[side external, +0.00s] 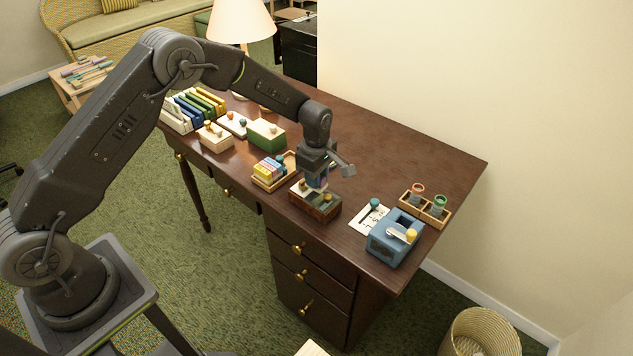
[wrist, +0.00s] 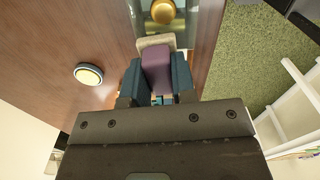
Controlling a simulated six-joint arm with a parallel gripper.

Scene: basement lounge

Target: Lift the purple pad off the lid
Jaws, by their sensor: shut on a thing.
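My gripper (side external: 317,183) is over a small dark wooden box (side external: 312,208) near the desk's front edge. In the wrist view its two teal fingers (wrist: 157,82) are closed on the sides of the purple pad (wrist: 156,62). The pad's far end is against or just over a cream block (wrist: 155,43). Beyond it is a dark greenish lid (wrist: 187,20) with a round brass knob (wrist: 163,11). The fingers mostly hide the pad in the side view. I cannot tell whether the pad touches the lid.
A tray of coloured blocks (side external: 266,180) stands close left of the box. To the right are a white card (side external: 364,222), a blue container (side external: 377,242) and a wooden rack (side external: 433,219) with jars. A lamp (side external: 240,22) stands behind. The desk's back right (side external: 420,155) is clear.

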